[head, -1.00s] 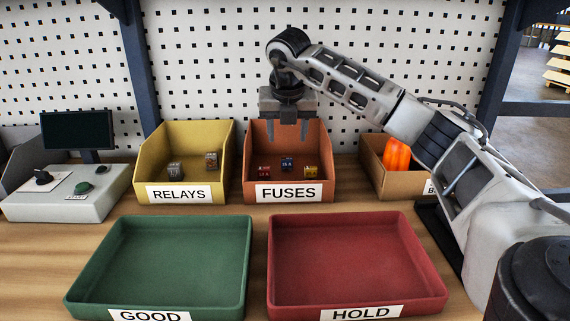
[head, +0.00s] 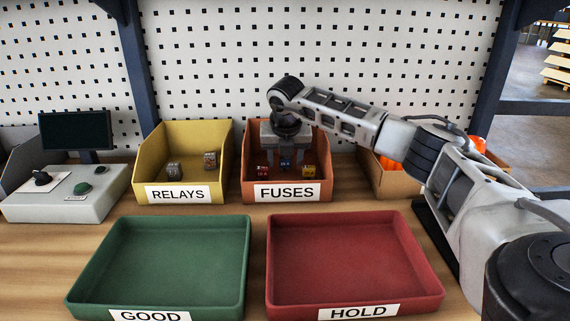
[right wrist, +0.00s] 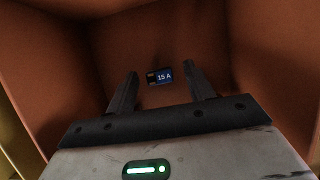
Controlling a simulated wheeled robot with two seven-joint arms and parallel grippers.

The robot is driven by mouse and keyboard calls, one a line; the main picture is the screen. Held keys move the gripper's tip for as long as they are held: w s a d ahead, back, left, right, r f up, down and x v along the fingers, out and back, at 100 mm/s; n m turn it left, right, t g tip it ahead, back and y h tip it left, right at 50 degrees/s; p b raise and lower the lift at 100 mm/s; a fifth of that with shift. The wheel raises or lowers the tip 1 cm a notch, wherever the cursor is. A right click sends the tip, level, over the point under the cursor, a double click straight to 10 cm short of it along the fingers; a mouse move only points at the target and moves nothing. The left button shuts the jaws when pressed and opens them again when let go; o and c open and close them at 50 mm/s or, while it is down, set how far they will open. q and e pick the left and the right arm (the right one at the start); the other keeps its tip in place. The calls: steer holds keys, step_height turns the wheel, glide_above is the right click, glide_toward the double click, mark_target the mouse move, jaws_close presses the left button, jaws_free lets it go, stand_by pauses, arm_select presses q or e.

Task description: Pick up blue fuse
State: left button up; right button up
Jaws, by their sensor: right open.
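The blue fuse (head: 285,168) lies in the orange FUSES bin (head: 251,160), between a red fuse (head: 263,170) and a yellow fuse (head: 309,171). My right gripper (head: 285,164) is inside the bin, pointing down above the blue fuse, open and empty. In the right wrist view the blue fuse (right wrist: 160,76), marked 15 A, shows between and just beyond the two spread fingertips (right wrist: 160,75). I cannot tell how much height is left between fingertips and fuse. My left gripper is not in view.
The yellow RELAYS bin (head: 145,170) with two relays stands left of the FUSES bin. A cardboard box (head: 385,184) with orange items is to the right, partly behind my right arm. Empty green GOOD (head: 248,255) and red HOLD (head: 272,255) trays lie in front.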

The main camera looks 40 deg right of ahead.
steer(key=c, duration=1)
steer(key=shift+r, duration=0.1)
steer(key=shift+c, duration=0.2)
